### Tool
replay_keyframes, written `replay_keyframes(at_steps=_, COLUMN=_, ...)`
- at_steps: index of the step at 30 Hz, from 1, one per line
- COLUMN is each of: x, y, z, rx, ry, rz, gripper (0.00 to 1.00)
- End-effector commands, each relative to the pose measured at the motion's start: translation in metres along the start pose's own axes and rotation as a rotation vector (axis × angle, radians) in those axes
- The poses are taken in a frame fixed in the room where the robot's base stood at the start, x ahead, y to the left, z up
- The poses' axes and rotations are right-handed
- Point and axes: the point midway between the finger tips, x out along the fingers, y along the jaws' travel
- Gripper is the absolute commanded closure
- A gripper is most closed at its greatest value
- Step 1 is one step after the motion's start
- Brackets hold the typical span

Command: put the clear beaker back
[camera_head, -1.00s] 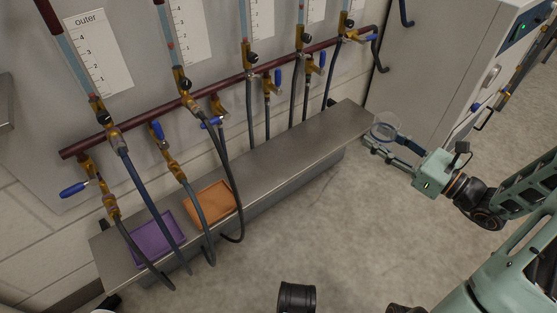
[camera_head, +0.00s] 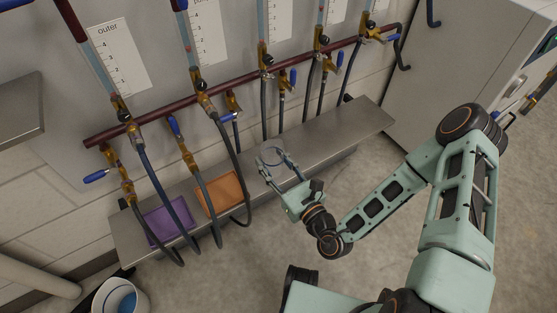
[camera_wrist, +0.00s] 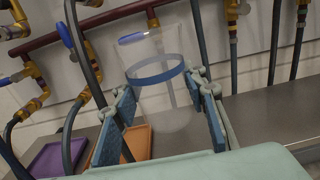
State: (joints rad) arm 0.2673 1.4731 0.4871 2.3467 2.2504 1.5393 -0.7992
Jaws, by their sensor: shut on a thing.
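The clear beaker (camera_head: 272,156) is a see-through cup with a blue band; it also shows upright in the wrist view (camera_wrist: 158,85). My gripper (camera_head: 282,171) is shut on it, with one finger on each side. In the wrist view the fingers (camera_wrist: 163,125) flank the beaker's lower part. In the head view the beaker appears over the metal shelf (camera_head: 335,140), right of the orange tray. I cannot tell whether its base touches the shelf.
An orange tray (camera_head: 219,193) and a purple tray (camera_head: 168,222) lie on the shelf at left, with hoses hanging around them. Valves and a dark red pipe (camera_head: 240,88) run above. A white bucket (camera_head: 119,298) stands at lower left. The shelf's right part is clear.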

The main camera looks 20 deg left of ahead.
Motion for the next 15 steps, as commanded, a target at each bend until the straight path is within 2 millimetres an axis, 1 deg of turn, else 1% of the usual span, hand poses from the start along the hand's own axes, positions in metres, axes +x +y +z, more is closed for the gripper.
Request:
replay_keyframes(at_steps=1, x=0.0, y=0.009, z=-0.001, rx=0.005, ry=0.0, rz=0.001, gripper=0.9)
replay_keyframes(at_steps=3, x=0.0, y=0.016, z=-0.004, rx=0.002, ry=-0.001, rz=0.001, gripper=0.9)
replay_keyframes(at_steps=5, x=0.001, y=0.019, z=-0.006, rx=0.001, ry=-0.002, rz=0.002, gripper=0.9)
replay_keyframes(at_steps=7, x=0.003, y=0.018, z=-0.01, rx=-0.002, ry=-0.004, rz=0.001, gripper=0.9)
replay_keyframes(at_steps=11, x=0.018, y=0.002, z=-0.022, rx=-0.008, ry=-0.006, rz=-0.001, gripper=0.9)
replay_keyframes(at_steps=15, x=0.043, y=-0.024, z=-0.039, rx=-0.009, ry=-0.007, rz=-0.002, gripper=0.9)
